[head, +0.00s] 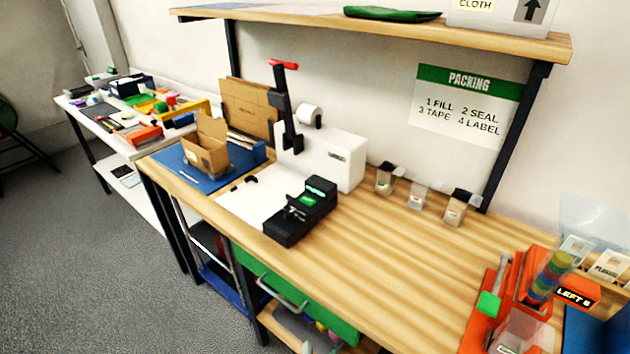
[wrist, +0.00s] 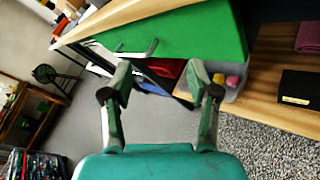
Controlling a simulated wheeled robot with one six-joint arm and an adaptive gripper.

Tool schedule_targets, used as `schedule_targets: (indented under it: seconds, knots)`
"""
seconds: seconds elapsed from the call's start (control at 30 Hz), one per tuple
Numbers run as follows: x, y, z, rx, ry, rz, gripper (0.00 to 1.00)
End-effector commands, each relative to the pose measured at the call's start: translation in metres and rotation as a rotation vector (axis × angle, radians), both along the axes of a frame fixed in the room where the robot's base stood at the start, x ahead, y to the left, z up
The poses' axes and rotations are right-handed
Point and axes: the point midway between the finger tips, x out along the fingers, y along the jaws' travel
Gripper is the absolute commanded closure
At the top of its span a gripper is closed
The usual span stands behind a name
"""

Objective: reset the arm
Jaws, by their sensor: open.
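My gripper (wrist: 163,82) shows in the wrist view with its two fingers spread apart and nothing between them. Beyond the fingertips is the green drawer front (wrist: 195,30) under the wooden bench, with a metal bar handle (wrist: 138,50). The fingers look apart from the handle, though the exact distance cannot be told. The same green drawer (head: 325,322) and its handle (head: 279,291) show at the bench's front in the head view. I cannot make out my gripper in the head view.
The wooden bench (head: 400,235) holds a black device (head: 300,212), a white machine (head: 340,155), an open cardboard box (head: 206,150), small clear bins (head: 455,208) and orange holders (head: 541,275). A shelf (head: 400,27) spans above. Grey floor (head: 80,250) is clear at left.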

Motion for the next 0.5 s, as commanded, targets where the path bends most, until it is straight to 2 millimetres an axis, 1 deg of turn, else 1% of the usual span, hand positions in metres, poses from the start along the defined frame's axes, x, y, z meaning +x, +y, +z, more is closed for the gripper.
schedule_targets:
  seconds: [0.03, 0.1, 0.23, 0.37, 0.5]
  knots:
    - [-0.015, -0.018, -0.012, 0.083, 0.035, -0.010, 0.40]
    - [-0.034, -0.036, -0.024, 0.222, 0.080, -0.026, 0.40]
    - [-0.072, -0.065, -0.038, 0.488, 0.156, -0.069, 0.40]
    - [-0.113, -0.089, -0.043, 0.765, 0.220, -0.131, 0.40]
    - [-0.156, -0.111, -0.039, 1.074, 0.270, -0.217, 0.40]
